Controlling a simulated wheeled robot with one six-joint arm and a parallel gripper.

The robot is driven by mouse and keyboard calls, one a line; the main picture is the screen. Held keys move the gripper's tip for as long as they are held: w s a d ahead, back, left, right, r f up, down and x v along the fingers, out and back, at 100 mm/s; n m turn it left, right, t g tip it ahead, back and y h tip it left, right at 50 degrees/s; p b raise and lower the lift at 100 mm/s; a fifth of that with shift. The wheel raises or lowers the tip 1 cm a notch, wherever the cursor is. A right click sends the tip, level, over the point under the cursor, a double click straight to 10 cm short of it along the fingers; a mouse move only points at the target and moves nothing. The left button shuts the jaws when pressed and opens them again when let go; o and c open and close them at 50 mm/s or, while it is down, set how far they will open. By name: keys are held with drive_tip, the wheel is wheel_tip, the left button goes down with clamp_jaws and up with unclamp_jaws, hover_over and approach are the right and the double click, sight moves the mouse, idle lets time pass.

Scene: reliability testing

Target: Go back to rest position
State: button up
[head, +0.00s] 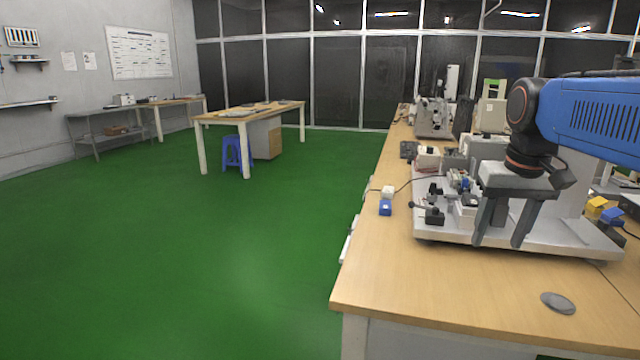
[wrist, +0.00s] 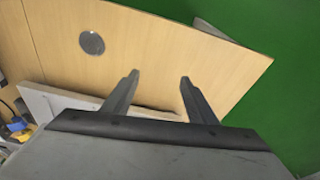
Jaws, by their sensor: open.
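My gripper (head: 498,243) hangs from my blue arm on the right of the head view. Its two dark fingers point down, apart, with nothing between them. In the head view it overlaps the grey base plate of a test machine (head: 567,240); I cannot tell its exact height above it. In the wrist view the open fingers (wrist: 158,92) show over the wooden table (wrist: 180,50), with a strip of the light plate behind them.
The wooden workbench (head: 400,285) has a clear front area with a grey disc (head: 558,303). Several machines stand further back. Green floor (head: 220,270) lies open left, with a second table (head: 240,116) and blue stool (head: 232,153).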

drive_tip(key=s+a+f+t, duration=0.1)
drive_tip(key=s+a+f, duration=0.2)
drive_tip(key=s+f, duration=0.5)
drive_tip(key=s+a+f+n+t, duration=0.1)
drive_tip(key=s+a+f, duration=0.2)
drive_tip(key=s+f, duration=0.5)
drive_tip(key=shift+f+n+t, duration=0.3)
drive_tip(key=shift+f, duration=0.6)
